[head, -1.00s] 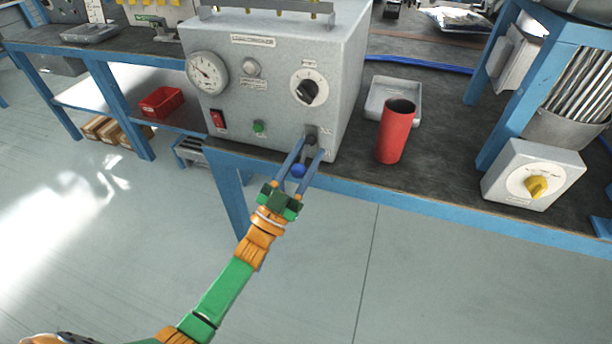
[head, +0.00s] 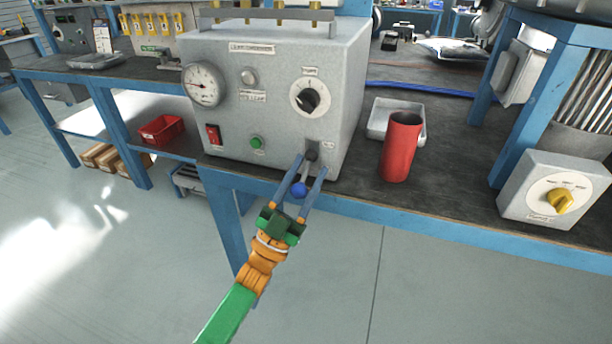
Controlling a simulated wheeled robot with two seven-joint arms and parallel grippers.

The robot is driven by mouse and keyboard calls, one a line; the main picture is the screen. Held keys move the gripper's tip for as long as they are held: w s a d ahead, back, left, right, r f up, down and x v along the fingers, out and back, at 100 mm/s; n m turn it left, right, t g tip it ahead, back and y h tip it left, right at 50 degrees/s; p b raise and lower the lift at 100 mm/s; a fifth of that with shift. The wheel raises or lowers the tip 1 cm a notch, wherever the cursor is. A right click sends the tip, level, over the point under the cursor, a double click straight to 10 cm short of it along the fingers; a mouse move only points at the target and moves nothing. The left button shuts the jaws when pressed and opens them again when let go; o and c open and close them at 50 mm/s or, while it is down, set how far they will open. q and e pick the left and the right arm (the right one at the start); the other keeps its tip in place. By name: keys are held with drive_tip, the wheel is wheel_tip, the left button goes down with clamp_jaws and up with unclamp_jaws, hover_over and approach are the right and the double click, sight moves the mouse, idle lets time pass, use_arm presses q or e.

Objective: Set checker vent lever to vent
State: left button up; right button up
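The grey checker box (head: 245,120) stands on the bench with a gauge, a black dial and a vent lever low on its right front. The lever's dark pivot (head: 312,151) is on the panel, and its blue ball knob (head: 299,190) points down and toward me, slightly left. My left gripper (head: 311,165) has its two blue fingers spread on either side of the lever, with the knob between them and the tips near the panel. I cannot tell whether a finger touches the lever. The labels beside it are too small to read. My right gripper is not in view.
A red cup (head: 402,147) stands right of the box, in front of a pale tray (head: 384,116). A switch box with a yellow knob (head: 559,201) sits further right near a blue frame post. The floor in front of the bench (head: 450,290) is clear.

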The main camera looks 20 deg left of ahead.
use_arm(q)
drive_tip(key=shift+o, duration=1.1)
drive_tip(key=shift+f, duration=0.1)
drive_tip(key=b+v, duration=0.1)
drive_tip(key=v, duration=0.5)
drive_tip(key=shift+s+f, duration=0.25)
drive_tip(key=shift+f, duration=0.05)
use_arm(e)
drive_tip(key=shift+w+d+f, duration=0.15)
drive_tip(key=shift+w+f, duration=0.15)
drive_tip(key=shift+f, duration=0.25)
use_arm(q)
drive_tip(key=shift+a, duration=0.1)
